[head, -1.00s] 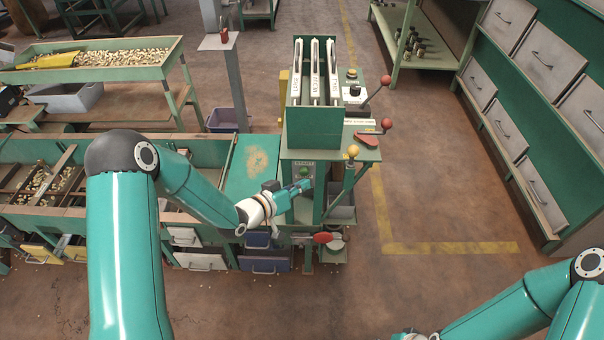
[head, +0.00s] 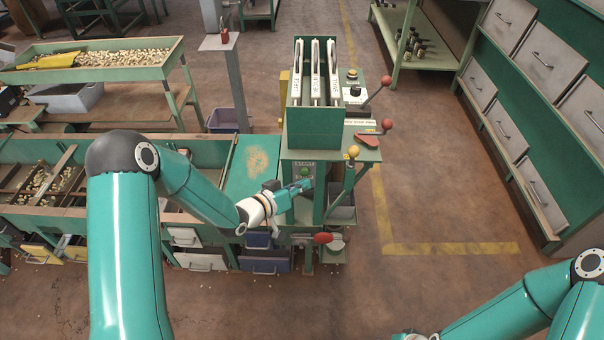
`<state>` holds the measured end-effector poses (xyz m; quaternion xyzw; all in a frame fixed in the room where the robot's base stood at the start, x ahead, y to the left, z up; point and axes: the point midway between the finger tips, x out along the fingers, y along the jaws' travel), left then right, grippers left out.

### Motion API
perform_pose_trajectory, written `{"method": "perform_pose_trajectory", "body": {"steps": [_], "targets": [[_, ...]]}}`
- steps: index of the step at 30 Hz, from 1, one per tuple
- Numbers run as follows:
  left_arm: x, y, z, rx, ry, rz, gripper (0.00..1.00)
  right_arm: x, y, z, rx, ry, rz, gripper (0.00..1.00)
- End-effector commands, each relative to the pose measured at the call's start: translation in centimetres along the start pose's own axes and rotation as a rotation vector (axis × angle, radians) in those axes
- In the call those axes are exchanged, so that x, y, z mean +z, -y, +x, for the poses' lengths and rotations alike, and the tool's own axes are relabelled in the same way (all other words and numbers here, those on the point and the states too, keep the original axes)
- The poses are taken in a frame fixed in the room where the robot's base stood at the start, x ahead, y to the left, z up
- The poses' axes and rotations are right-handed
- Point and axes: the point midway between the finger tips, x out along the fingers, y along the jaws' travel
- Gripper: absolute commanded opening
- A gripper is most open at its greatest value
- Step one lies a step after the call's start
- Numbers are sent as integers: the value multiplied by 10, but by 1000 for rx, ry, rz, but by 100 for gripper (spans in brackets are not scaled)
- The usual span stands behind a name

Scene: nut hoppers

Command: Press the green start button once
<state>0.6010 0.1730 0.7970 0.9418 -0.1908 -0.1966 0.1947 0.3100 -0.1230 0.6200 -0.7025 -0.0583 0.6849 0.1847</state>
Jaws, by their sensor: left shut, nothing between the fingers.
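The green start button (head: 305,172) is a small round green knob on a grey plate on the front of the green machine (head: 316,128), below its open-topped box of upright plates. My left gripper (head: 308,185) is shut and empty. Its fingertips are at the lower part of the grey plate, just below the button in the picture. I cannot tell whether the fingertips touch the plate.
A lever with a yellow knob (head: 352,153) stands just right of my left gripper. Levers with red knobs (head: 386,80) stick out on the machine's right side. A red knob (head: 322,238) sits below. Open floor (head: 450,190) lies to the right.

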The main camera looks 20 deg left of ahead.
Motion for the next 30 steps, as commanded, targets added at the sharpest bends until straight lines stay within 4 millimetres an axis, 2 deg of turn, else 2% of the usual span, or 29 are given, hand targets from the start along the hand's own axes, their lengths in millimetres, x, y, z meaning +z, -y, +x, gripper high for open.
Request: {"method": "perform_pose_trajectory", "body": {"steps": [30], "targets": [[-6,4,7,0,0,0,0,0,-2,5,0,0,0,40]]}}
